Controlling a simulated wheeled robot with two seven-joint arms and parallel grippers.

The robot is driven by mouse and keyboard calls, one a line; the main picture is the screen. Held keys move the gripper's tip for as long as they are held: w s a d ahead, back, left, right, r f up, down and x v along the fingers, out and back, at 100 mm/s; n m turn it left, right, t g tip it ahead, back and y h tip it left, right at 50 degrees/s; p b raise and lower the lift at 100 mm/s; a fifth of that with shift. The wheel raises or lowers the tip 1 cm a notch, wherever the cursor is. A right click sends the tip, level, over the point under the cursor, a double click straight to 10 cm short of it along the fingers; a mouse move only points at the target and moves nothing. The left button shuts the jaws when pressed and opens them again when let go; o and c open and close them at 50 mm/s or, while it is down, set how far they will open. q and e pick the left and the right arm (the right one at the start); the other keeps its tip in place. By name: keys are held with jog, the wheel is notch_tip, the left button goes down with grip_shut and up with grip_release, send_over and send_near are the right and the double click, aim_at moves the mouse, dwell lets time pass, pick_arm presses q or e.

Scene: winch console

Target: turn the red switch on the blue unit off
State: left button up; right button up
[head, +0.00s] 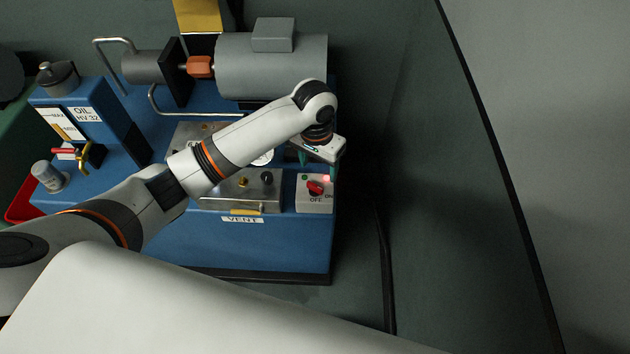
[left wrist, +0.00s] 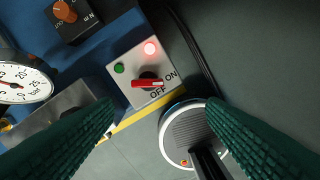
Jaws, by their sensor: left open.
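The blue unit (head: 275,242) stands left of centre in the head view. At its front right corner is a light panel (head: 318,206) with the red switch (head: 315,187), marked ON and OFF. In the left wrist view the red switch (left wrist: 148,83) is seen close up, its handle towards the ON side. A red lamp (left wrist: 151,48) glows above it, and a green lamp (left wrist: 119,68) looks dim. My left gripper (head: 318,165) is open and empty above the panel, apart from the switch. In the left wrist view its green fingers flank the panel. My right gripper is not in view.
A metal panel (head: 240,196) with knobs lies left of the switch. A pressure gauge (left wrist: 20,82) and a dark box with an orange knob (left wrist: 65,12) are nearby. A grey motor (head: 270,68) stands behind. The floor right of the unit is mostly clear.

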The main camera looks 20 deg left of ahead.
aim_at(315, 186)
pick_arm(q)
jog(key=shift+y, duration=0.3)
jog(key=f, duration=0.6)
jog(key=w+a+f, duration=0.1)
jog(key=f, duration=0.3)
jog(key=shift+a, duration=0.1)
jog(key=c, duration=1)
